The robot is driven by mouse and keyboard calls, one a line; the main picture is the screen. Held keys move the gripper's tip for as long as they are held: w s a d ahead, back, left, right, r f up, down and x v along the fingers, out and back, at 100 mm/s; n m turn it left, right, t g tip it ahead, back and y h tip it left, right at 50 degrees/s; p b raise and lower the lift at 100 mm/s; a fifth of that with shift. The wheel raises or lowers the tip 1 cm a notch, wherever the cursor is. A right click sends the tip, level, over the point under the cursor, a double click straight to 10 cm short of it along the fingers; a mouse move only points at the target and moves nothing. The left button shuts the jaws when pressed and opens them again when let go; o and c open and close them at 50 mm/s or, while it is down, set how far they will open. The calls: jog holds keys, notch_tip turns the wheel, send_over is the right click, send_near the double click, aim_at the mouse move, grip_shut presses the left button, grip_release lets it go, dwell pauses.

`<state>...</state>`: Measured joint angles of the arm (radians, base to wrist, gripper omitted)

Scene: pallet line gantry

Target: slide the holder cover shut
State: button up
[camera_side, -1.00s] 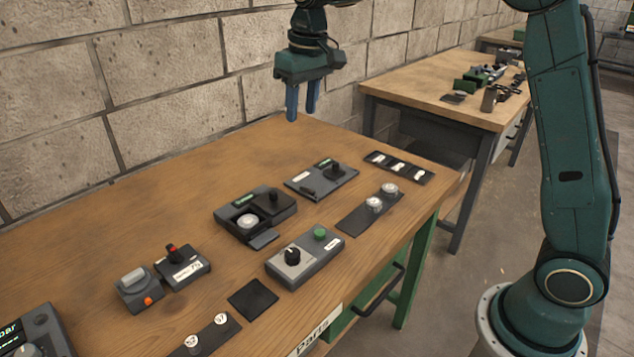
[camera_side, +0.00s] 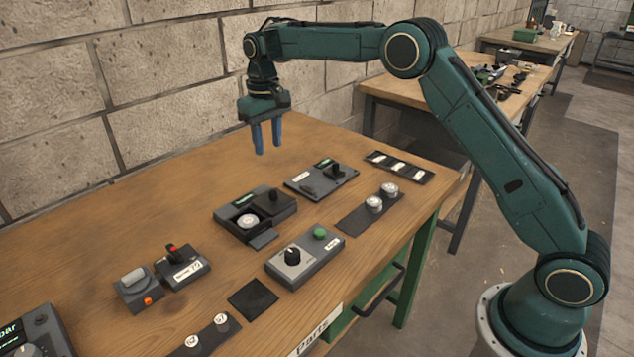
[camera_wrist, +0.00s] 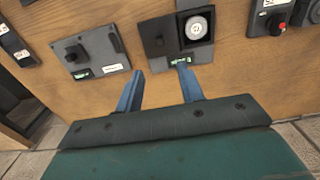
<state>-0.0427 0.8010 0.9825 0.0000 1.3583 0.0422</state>
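The holder (camera_side: 226,217) is a dark box on the wooden bench with a green label; it also shows at the top of the wrist view (camera_wrist: 203,57). A round silver-white part (camera_side: 247,221) sits exposed in its recess and shows in the wrist view (camera_wrist: 196,27). The black cover (camera_side: 281,207) with a knob is at the right side of the holder, beside the recess, so the holder stands open. The cover is left of the recess in the wrist view (camera_wrist: 152,29). My gripper (camera_side: 268,150) is open and empty, its blue fingers pointing down above the bench behind the holder.
A plate with a black knob (camera_side: 322,180) lies right of the holder. A box with a dial and green button (camera_side: 305,258) stands in front. Small switch boxes (camera_side: 183,268) are to the left. The bench's back left (camera_side: 150,215) is clear.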

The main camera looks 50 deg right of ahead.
aim_at(273, 191)
notch_tip(273, 191, down, 14)
jog(key=shift+r, duration=0.1)
dwell(0.7)
jog(key=shift+c, duration=0.2)
grip_shut()
